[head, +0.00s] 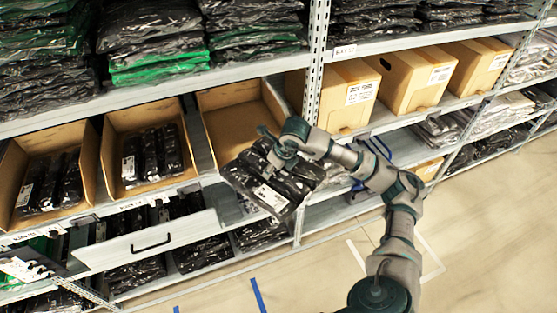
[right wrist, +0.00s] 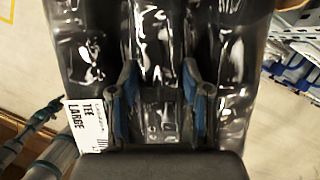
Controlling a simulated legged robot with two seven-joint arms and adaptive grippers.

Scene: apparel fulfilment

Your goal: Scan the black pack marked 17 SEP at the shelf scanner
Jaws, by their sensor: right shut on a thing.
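A black glossy pack (head: 272,189) with a white label hangs tilted in front of the middle shelf in the head view. My right gripper (head: 275,152) is shut on its upper part. In the right wrist view the fingers (right wrist: 159,80) press into the black plastic (right wrist: 160,35), and a label (right wrist: 86,127) reading TEE LARGE shows at the left. I cannot read 17 SEP on it. An empty cardboard bin (head: 231,125) is just behind the pack. I cannot make out the shelf scanner for certain.
Two cardboard bins (head: 103,150) at the left hold black packs. Closed cardboard boxes (head: 343,97) stand to the right of the shelf post (head: 317,55). A grey drawer front with a black handle (head: 150,243) juts out at lower left. The floor (head: 480,235) is open at right.

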